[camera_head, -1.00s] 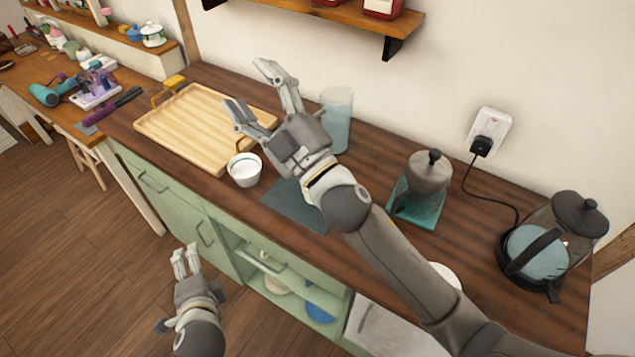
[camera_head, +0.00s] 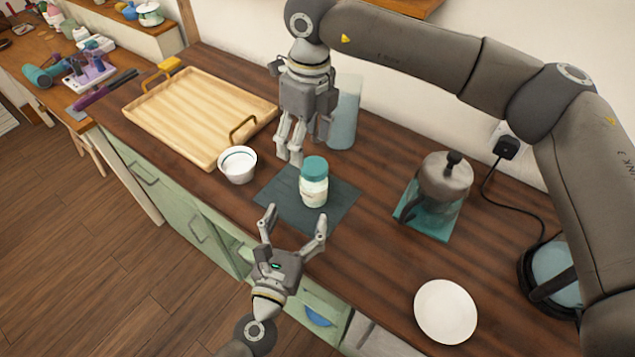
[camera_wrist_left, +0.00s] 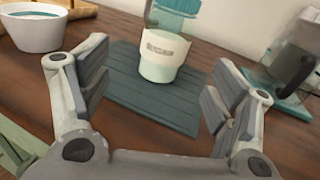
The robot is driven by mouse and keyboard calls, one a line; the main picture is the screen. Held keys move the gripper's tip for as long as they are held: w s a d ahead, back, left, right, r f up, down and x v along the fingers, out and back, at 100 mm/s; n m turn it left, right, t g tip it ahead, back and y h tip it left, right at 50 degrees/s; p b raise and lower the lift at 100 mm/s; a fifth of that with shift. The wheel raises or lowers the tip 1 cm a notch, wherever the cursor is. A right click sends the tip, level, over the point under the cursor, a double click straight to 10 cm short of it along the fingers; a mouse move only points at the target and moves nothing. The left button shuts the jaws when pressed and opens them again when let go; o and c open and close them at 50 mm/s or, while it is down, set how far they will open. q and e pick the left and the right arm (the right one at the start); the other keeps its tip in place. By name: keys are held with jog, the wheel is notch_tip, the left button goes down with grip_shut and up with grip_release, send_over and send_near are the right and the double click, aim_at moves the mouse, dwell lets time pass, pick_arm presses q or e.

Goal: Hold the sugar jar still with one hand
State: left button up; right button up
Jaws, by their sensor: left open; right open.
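The sugar jar (camera_head: 313,190) is a small glass jar with a teal lid, standing upright on a dark slate mat (camera_head: 336,212) on the wooden counter. In the left wrist view the jar (camera_wrist_left: 160,62) shows a label reading SUGAR, just beyond my open fingers. My left gripper (camera_head: 296,217) is open and empty at the counter's front edge, with its fingers pointing at the jar and apart from it. My right gripper (camera_head: 290,148) is open above the counter behind and left of the jar, its fingers pointing down.
A white bowl (camera_head: 238,165) stands left of the mat. A wooden tray (camera_head: 190,122) lies at the back left. A tall glass canister (camera_head: 345,112) is behind my right gripper. A French press (camera_head: 445,180) and a white plate (camera_head: 445,311) are on the right.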

aim_at(311, 193)
pick_arm(q)
jog(key=shift+d+f+m, duration=0.1)
jog(key=shift+d+m, duration=0.2)
jog(key=shift+d, duration=0.05)
pick_arm(e)
jog(key=shift+w+d+r+h, duration=0.3)
jog(key=shift+w+d, duration=0.15)
jog(key=shift+d, duration=0.3)
pick_arm(q)
jog(key=shift+w+d+h, duration=0.1)
jog(key=shift+w+h, duration=0.1)
jog(key=shift+h, duration=0.1)
pick_arm(e)
jog(key=shift+d+r, duration=0.1)
jog(key=shift+d, duration=0.05)
pick_arm(q)
jog(key=x, duration=1)
jog(key=shift+w, duration=0.15)
